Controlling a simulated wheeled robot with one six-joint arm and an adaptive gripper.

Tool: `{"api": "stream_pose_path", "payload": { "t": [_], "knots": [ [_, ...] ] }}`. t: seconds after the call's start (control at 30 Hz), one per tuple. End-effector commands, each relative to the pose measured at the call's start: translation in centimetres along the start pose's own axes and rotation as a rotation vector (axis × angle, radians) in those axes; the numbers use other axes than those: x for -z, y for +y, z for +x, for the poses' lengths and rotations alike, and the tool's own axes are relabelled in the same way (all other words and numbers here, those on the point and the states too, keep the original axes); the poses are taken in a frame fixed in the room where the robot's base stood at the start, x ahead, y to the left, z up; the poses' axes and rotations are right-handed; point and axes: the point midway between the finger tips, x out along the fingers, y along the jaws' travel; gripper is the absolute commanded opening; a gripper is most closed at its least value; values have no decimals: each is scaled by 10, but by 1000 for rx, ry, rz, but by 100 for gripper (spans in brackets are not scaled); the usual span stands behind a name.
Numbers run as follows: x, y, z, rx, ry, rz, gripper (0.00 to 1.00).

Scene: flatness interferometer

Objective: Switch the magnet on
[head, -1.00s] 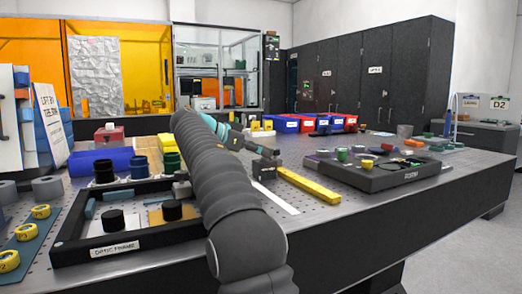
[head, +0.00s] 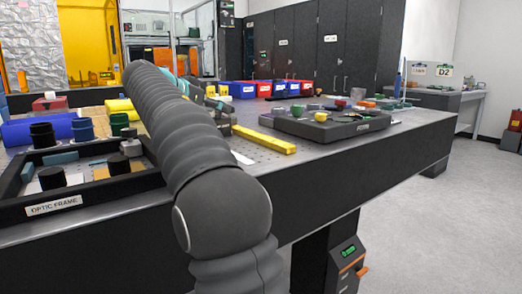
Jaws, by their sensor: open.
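My arm crosses the view from bottom center to upper left, over the table. My gripper (head: 221,108) shows only in part past the arm, low over the table at the left end of the yellow bar; it is small and dark here. Its jaws are open, and I see nothing held in them. I cannot pick out a magnet or its switch for certain. The area just behind and below the arm is hidden. The optic frame (head: 100,198), a black labelled tray, stands at the left front with dark round knobs and small blocks in it.
A yellow bar (head: 263,139) lies on the table, with a dark tray (head: 320,127) of small coloured parts to its right. Blue and red bins (head: 262,89) stand behind. Floor is free at right.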

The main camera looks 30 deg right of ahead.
Motion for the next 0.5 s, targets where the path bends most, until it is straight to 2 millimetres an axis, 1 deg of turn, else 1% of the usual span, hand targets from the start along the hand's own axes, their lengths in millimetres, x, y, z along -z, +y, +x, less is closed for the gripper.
{"api": "stream_pose_path", "payload": {
  "t": [0.07, 0.5],
  "knots": [
    [-4, 3, 1, 62, 2, -22, 60],
    [2, 7, 1, 393, 1, -161, 60]
  ]
}}
